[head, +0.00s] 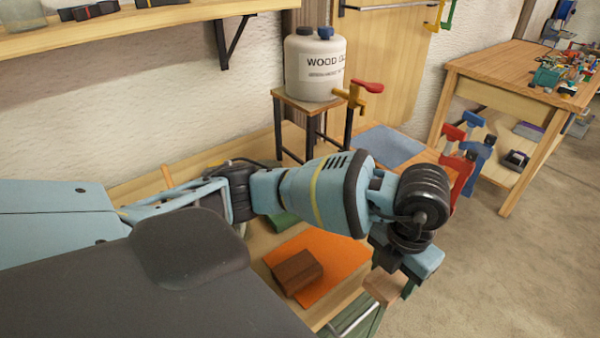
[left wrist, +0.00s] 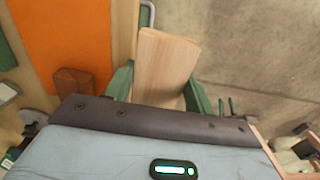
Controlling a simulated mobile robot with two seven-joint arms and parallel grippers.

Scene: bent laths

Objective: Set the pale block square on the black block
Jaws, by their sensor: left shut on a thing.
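The pale block (head: 382,288) is a light wooden piece held in my left gripper (head: 390,279), low at the right of the bench edge. In the left wrist view the pale block (left wrist: 165,62) stands out between the two green fingers of the left gripper (left wrist: 158,88), which are shut on its sides. It appears to be off the bench, with floor behind it. I cannot make out a black block in either view; my arm covers part of the bench. My right gripper is not in view.
A brown block (head: 298,272) lies on an orange mat (head: 335,262) on the bench, left of my gripper. Red and blue clamps (head: 466,150) stand beyond. A white container (head: 314,68) sits on a stool. Open floor (head: 500,270) lies to the right.

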